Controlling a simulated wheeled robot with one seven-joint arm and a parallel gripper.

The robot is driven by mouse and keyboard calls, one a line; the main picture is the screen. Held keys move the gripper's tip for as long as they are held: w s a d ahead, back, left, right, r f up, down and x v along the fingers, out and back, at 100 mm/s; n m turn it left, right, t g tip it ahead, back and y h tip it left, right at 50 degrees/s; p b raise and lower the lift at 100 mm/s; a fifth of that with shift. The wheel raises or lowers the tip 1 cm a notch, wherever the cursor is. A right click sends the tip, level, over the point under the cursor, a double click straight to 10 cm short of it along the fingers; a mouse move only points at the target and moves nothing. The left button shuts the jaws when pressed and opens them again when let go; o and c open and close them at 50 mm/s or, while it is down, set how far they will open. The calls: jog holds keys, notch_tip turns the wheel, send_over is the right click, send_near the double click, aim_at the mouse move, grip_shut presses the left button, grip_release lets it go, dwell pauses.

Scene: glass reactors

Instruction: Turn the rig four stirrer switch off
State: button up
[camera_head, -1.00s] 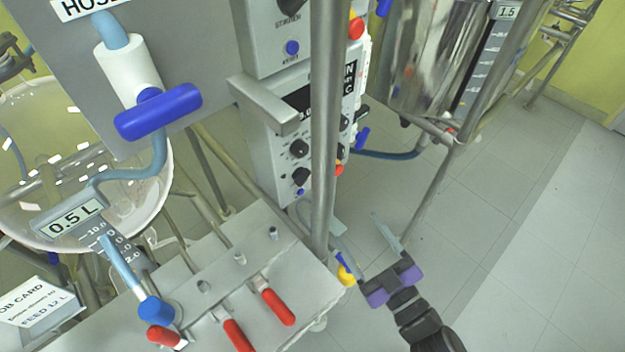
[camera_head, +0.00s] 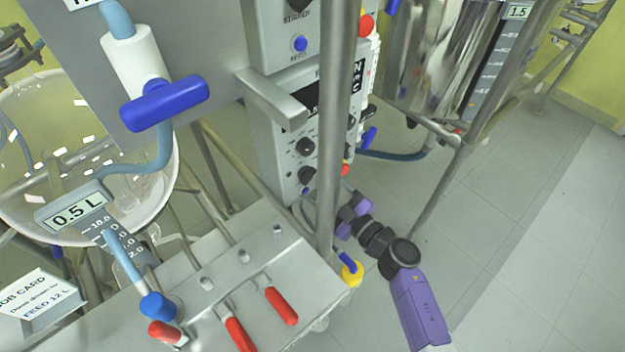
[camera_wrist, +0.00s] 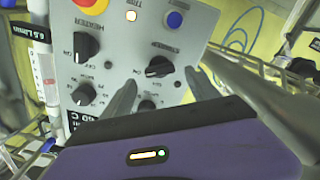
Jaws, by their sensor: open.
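In the wrist view a grey control panel (camera_wrist: 205,20) faces me with several black knobs. One knob (camera_wrist: 158,67) with a small, hard-to-read label, possibly "stirrer", lies in line between my fingertips. Contact cannot be told. My gripper (camera_wrist: 161,78) is open and looks empty. A knob beside a "heater" label (camera_wrist: 86,45) is to the left. In the head view my gripper (camera_head: 347,212) is beside the metal post, low by the control boxes; its fingertips are hidden. No rig number is readable.
A vertical metal post (camera_head: 327,180) stands close to my gripper. A yellow-and-blue valve (camera_head: 350,268) is just below it. Red-handled valves (camera_head: 282,306) sit on the bench at the front.

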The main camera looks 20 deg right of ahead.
aim_at(310, 180)
jog(key=shift+x, duration=2)
jog(key=c, duration=1.4)
jog(key=shift+o, duration=0.2)
jog(key=shift+n, duration=0.4)
jog(key=n, duration=0.4)
jog(key=shift+a+f+n, duration=0.1)
jog(key=shift+n, duration=0.3)
jog(key=n+b, duration=0.1)
jog(key=n, duration=0.5)
jog(key=shift+f, duration=0.15)
jog(key=shift+n, duration=0.3)
